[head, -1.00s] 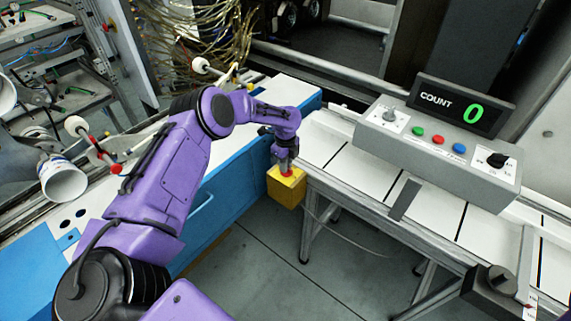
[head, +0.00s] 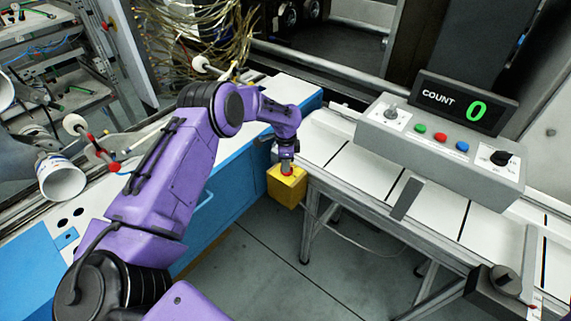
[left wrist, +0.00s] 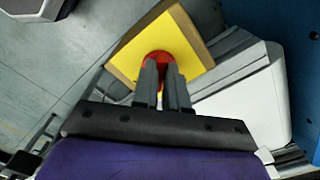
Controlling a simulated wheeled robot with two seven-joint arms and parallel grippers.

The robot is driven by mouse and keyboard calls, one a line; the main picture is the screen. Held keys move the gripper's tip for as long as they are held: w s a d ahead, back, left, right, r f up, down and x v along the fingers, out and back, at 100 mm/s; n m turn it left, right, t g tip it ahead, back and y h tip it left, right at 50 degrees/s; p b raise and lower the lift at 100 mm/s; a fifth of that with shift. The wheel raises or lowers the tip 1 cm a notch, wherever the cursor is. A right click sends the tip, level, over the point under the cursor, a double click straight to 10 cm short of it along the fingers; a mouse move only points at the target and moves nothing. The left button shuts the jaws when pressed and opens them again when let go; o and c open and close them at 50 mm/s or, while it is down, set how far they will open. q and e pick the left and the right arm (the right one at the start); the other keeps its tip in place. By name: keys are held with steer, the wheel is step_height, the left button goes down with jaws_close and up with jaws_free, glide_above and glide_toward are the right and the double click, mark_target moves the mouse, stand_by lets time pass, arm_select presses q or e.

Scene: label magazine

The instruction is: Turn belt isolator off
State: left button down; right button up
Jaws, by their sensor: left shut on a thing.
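A yellow box (head: 287,190) with a red knob (head: 286,170) on top sits at the left end of the white belt. My left gripper (head: 286,160) points down and is shut on the red knob. The left wrist view shows the two grey fingers of the gripper (left wrist: 160,68) on the knob (left wrist: 158,57), over the yellow face (left wrist: 150,35); the fingers hide part of the knob. A black rotary switch (head: 499,158) is on the grey control box (head: 440,155). No readable label names the isolator. My right gripper is not in view.
The control box also has green, red and blue buttons and a small lever (head: 391,113). The count display (head: 466,104) reads 0. A black box with a knob (head: 500,285) stands at the lower right. A blue cabinet (head: 225,200) is close left of my gripper.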

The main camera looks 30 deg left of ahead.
arm_select(q)
steer(key=n, duration=0.4)
steer(key=shift+n, duration=0.3)
steer(key=shift+d+n, duration=0.15)
steer(key=shift+n, duration=2.35)
steer(key=c, duration=1.2)
jaws_free()
steer(key=shift+o, duration=0.2)
steer(key=shift+r, duration=0.1)
step_height(320, 180, up, 10)
steer(key=b, duration=0.2)
steer(key=shift+r, duration=0.2)
